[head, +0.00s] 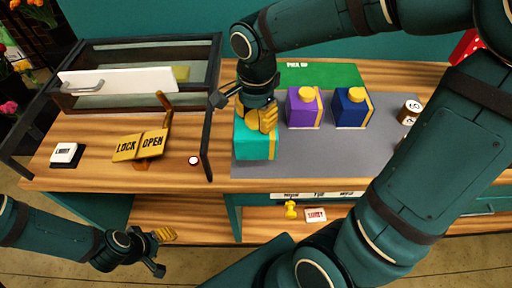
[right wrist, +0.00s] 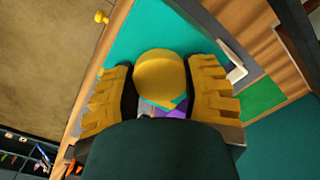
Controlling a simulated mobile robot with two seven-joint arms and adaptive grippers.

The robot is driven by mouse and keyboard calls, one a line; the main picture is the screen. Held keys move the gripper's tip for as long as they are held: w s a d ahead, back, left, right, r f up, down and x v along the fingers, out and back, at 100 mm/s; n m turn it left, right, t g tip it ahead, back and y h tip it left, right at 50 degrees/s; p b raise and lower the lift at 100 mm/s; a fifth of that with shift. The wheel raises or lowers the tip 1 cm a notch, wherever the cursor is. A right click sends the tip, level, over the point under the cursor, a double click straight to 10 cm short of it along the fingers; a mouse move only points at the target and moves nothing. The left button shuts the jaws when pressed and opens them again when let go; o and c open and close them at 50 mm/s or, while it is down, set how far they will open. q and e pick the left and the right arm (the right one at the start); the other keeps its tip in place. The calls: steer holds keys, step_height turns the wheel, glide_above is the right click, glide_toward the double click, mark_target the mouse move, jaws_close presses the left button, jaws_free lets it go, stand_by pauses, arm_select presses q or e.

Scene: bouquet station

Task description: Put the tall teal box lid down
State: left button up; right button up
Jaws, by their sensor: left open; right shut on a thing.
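The teal box (head: 256,142) stands at the left end of the grey mat, with a gold ribbon down its side. My right gripper (head: 257,113) is directly above it, pointing down. In the right wrist view its yellow fingers lie on both sides of a round yellow knob (right wrist: 160,77), with the teal lid (right wrist: 205,28) beyond. The gripper is shut on this lid's knob. I cannot tell whether the lid touches the box, as the gripper covers the top. My left gripper (head: 162,252) is open and empty, low in front of the counter at the left.
A purple box (head: 303,112) and a blue box (head: 350,115), both with yellow knobs, stand right of the teal box on the grey mat (head: 330,160). A green mat (head: 335,75) lies behind.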

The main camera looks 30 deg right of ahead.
step_height(320, 180, down, 8)
steer(key=shift+w+r+b, duration=0.1)
steer(key=shift+r+b, duration=0.1)
steer(key=shift+b, duration=0.45)
steer(key=shift+f, duration=0.2)
steer(key=o, duration=1.1)
step_height(320, 180, up, 12)
steer(key=shift+r+p, duration=0.2)
steer(key=shift+p, duration=1)
